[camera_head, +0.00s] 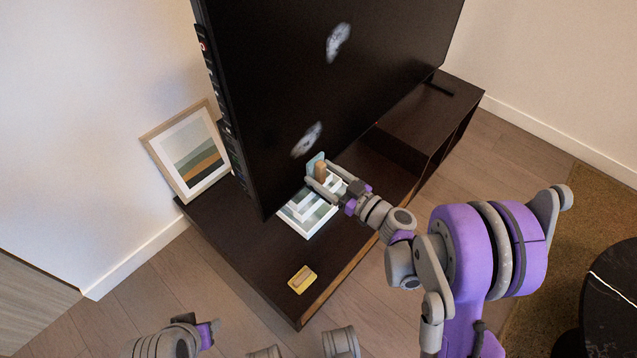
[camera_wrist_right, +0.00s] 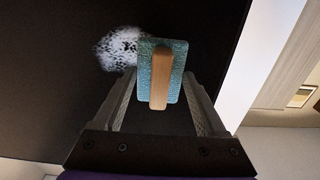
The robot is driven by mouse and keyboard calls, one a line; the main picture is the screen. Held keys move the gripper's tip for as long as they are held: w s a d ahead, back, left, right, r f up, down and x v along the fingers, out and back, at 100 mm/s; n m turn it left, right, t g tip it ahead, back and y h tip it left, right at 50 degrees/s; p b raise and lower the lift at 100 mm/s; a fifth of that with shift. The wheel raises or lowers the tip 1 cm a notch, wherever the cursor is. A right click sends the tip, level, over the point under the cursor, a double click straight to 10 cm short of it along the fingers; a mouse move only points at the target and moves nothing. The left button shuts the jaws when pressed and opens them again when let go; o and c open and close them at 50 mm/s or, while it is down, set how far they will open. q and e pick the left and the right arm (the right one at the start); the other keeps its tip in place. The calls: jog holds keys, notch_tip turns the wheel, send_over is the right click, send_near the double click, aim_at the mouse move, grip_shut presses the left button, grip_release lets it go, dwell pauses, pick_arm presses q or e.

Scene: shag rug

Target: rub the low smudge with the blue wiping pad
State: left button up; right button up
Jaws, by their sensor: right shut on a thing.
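The low smudge (camera_head: 306,140) is a whitish patch near the bottom of the dark TV screen (camera_head: 290,80). It also shows in the right wrist view (camera_wrist_right: 117,48). My right gripper (camera_head: 318,174) is shut on the wooden handle of the blue wiping pad (camera_head: 313,163). In the right wrist view the pad (camera_wrist_right: 174,54) overlaps the smudge's right edge. I cannot tell whether the pad touches the screen. A second smudge (camera_head: 338,41) is higher on the screen. My left gripper (camera_head: 196,328) is at the bottom left, away from the cabinet, its fingers unclear.
The TV stands on a dark low cabinet (camera_head: 250,250). White framed or stacked items (camera_head: 308,218) lie below the right gripper. A yellow pad (camera_head: 302,279) lies near the cabinet's front corner. A framed picture (camera_head: 190,150) leans at left. A dark round table (camera_head: 612,300) is at right.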

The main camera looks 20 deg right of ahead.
aim_at(292, 153)
jog(key=shift+x, duration=2.95)
jog(key=shift+x, duration=0.95)
